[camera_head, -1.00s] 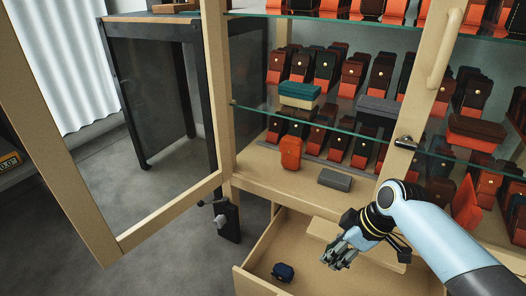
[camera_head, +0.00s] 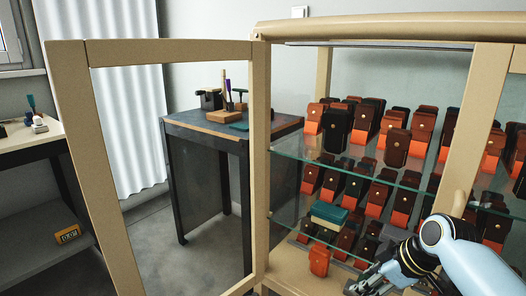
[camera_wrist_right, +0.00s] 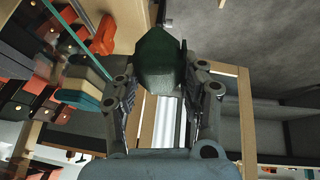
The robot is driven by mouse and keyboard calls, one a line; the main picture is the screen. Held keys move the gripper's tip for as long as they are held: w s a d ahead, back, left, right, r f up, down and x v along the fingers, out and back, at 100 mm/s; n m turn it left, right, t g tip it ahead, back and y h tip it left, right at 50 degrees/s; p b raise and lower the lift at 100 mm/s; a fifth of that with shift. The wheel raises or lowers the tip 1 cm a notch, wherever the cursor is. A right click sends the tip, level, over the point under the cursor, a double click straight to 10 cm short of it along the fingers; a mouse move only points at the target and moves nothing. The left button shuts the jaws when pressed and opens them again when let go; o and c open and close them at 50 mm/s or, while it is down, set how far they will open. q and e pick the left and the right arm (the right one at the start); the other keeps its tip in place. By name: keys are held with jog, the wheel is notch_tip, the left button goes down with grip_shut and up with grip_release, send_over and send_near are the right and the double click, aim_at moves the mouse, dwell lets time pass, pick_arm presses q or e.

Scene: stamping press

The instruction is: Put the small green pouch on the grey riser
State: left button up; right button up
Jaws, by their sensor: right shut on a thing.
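The small green pouch (camera_wrist_right: 160,62) is dark green and sits between the fingers of my right gripper (camera_wrist_right: 163,88) in the right wrist view. The gripper is shut on it. In the head view my right gripper (camera_head: 368,282) is at the bottom edge, right of an orange pouch (camera_head: 319,261) on the cabinet floor. The green pouch is hard to make out there. My left gripper is not in view.
The cabinet door (camera_head: 100,150) stands open at the left. A glass shelf (camera_head: 350,168) with several pouches runs above my gripper. A teal and cream box (camera_head: 328,216) stands behind the orange pouch. A dark side table (camera_head: 215,140) stands behind the door.

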jog(key=r+p, duration=0.1)
jog(key=r, duration=0.2)
jog(key=shift+w+r+p, duration=0.2)
jog(key=shift+r+p, duration=0.15)
jog(key=shift+p, duration=0.05)
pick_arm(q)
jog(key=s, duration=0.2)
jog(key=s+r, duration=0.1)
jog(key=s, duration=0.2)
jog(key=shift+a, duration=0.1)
